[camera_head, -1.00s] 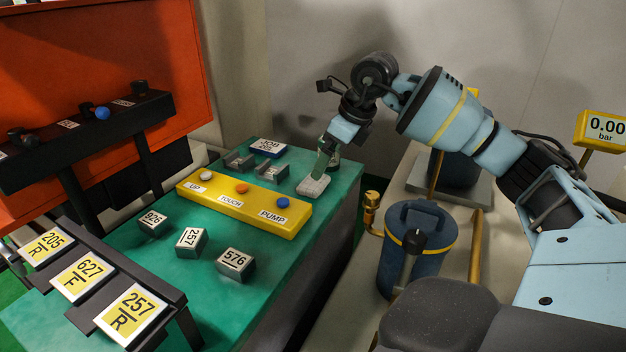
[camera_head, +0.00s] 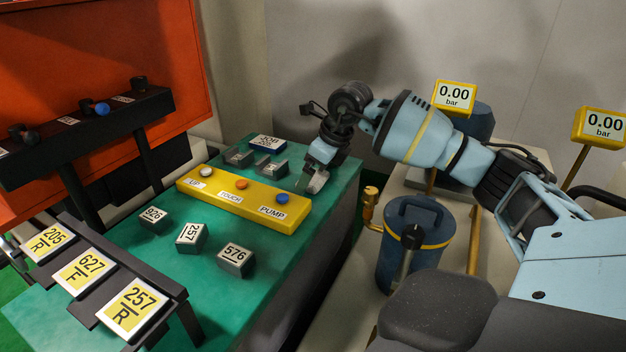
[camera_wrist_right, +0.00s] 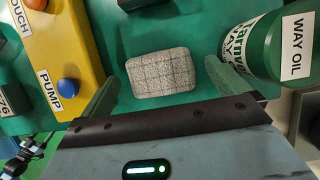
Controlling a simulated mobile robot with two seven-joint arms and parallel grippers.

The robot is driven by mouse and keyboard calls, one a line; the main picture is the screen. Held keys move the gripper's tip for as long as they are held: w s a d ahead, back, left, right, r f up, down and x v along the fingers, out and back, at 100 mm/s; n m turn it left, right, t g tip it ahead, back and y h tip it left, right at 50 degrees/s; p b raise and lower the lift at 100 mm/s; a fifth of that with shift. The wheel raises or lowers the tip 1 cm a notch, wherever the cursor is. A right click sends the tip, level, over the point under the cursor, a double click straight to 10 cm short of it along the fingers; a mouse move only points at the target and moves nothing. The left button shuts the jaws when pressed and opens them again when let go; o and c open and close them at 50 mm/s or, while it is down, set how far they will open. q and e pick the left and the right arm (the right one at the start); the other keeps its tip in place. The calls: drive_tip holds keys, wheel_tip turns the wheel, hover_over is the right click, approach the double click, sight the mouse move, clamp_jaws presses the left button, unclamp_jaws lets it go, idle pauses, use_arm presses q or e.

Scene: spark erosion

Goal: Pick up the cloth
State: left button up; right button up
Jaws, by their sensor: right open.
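The cloth (camera_wrist_right: 160,73) is a small grey checked pad lying flat on the green table top in the right wrist view. My right gripper (camera_wrist_right: 161,72) is open, with one green finger on each side of the cloth. Small gaps show between the fingers and the cloth; their height above the table is hard to judge. In the head view my right gripper (camera_head: 311,180) is low over the table, beside the yellow panel's PUMP end, and largely hides the cloth. My left gripper is not in view.
A green WAY OIL container (camera_wrist_right: 270,45) stands close by the right finger. The yellow button panel (camera_head: 240,203) lies to the left, with its blue PUMP button (camera_head: 282,198). Several numbered metal blocks, including 576 (camera_head: 236,260), sit nearer. A blue lidded can (camera_head: 412,250) stands right of the table.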

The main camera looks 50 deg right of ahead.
sight(316, 176)
drive_tip(key=shift+f, duration=0.1)
drive_tip(key=shift+c, duration=0.4)
drive_tip(key=c, duration=0.9)
drive_tip(key=shift+c, duration=0.2)
wheel_tip(316, 176, up, 10)
drive_tip(key=shift+p, duration=0.3)
drive_tip(key=o, duration=0.5)
drive_tip(key=shift+c, duration=0.2)
drive_tip(key=c, duration=0.4)
drive_tip(key=shift+o, duration=0.2)
